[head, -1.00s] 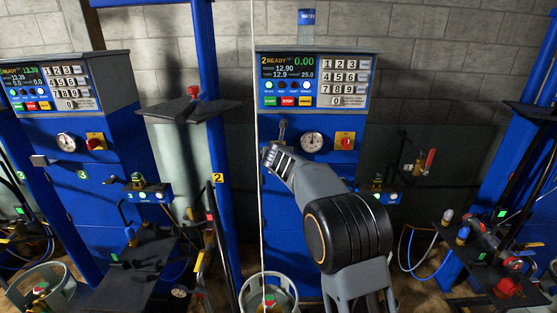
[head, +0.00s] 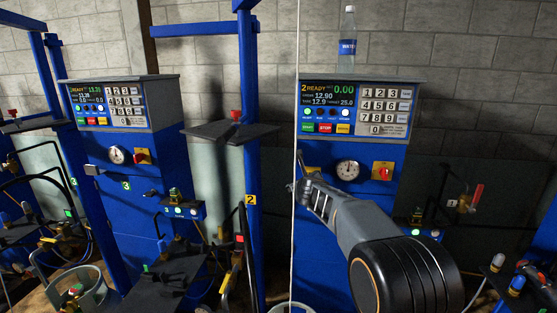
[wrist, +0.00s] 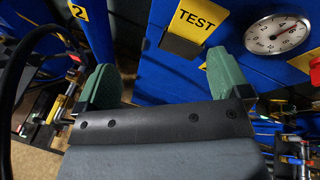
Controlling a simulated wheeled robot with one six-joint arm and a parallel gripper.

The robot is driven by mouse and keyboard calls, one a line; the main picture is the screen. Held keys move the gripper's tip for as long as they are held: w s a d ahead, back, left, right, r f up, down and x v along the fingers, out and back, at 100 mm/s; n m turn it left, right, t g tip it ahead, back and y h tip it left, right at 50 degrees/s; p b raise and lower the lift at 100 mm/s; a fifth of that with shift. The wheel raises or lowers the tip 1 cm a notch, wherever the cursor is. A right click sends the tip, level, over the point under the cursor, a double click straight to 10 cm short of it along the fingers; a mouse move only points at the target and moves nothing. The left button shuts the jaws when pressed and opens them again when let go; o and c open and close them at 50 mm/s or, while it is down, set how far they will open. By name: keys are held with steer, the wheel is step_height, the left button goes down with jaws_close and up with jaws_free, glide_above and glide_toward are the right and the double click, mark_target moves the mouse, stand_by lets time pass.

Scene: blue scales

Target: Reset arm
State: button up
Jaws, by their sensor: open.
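My gripper (wrist: 165,88) shows in the wrist view with its two green fingers spread apart and nothing between them. In the head view my arm reaches up from the lower right, and its end is in front of the blue scale cabinet (head: 340,210) marked 2, left of the round gauge (head: 347,169). The fingers are hard to make out there. In the wrist view a yellow TEST tag (wrist: 193,20) on the blue panel is beyond the fingers, and the gauge (wrist: 277,33) is to the right.
A red rotary switch (head: 383,171) sits right of the gauge. A water bottle (head: 348,36) stands on the cabinet. A second blue scale (head: 112,104) stands left, behind a blue post (head: 250,160) numbered 2. A gas cylinder (head: 90,292) is at lower left. Hoses and valves crowd the right.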

steer(key=s+a+f+n+g+y, duration=0.3)
steer(key=s+n, duration=0.5)
steer(key=n, duration=0.2)
steer(key=s+a+f+n+g+y, duration=0.2)
steer(key=s+f+n+g, duration=0.15)
steer(key=s+n, duration=0.6)
steer(key=s+d+f+n+g+h, duration=0.1)
steer(key=s+d+n, duration=0.2)
steer(key=s, duration=0.4)
steer(key=s+d+f+n+g+h, duration=0.1)
steer(key=s+d+f+n+h, duration=0.1)
steer(key=s, duration=0.6)
steer(key=s+d+f+n+g+h, duration=0.1)
steer(key=s+d+n+h, duration=0.1)
steer(key=s+d+n, duration=0.3)
steer(key=shift+s+f+n+g, duration=0.35)
steer(key=shift+s+n, duration=0.5)
steer(key=shift+s, duration=0.4)
